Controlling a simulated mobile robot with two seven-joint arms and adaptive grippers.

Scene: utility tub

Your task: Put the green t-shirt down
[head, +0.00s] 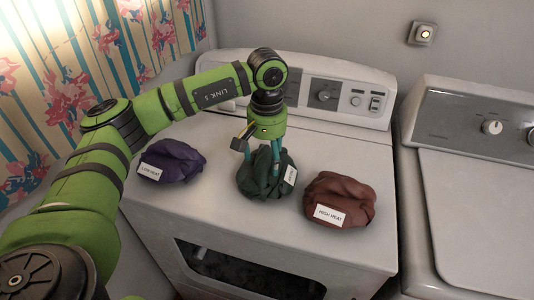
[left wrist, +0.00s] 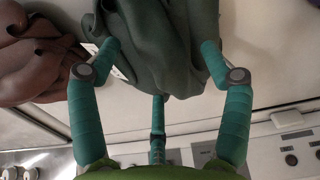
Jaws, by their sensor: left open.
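The green t-shirt (head: 262,182) is a dark green bundle with a white label, resting on top of the white dryer between two other bundles. My left gripper (head: 262,165) is directly above it, pointing down, with its teal fingers around the upper part of the shirt. In the left wrist view the shirt (left wrist: 165,45) lies between the spread fingers of the gripper (left wrist: 158,70). The fingers are open, and I cannot tell whether any of them touches the cloth. My right gripper is not in view.
A purple bundle (head: 172,162) labelled low heat lies to the left on the dryer (head: 225,215). A reddish-brown bundle (head: 340,198) labelled high heat lies close on the right. The dryer's control panel (head: 340,92) rises behind. A second machine (head: 470,190) stands at the right.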

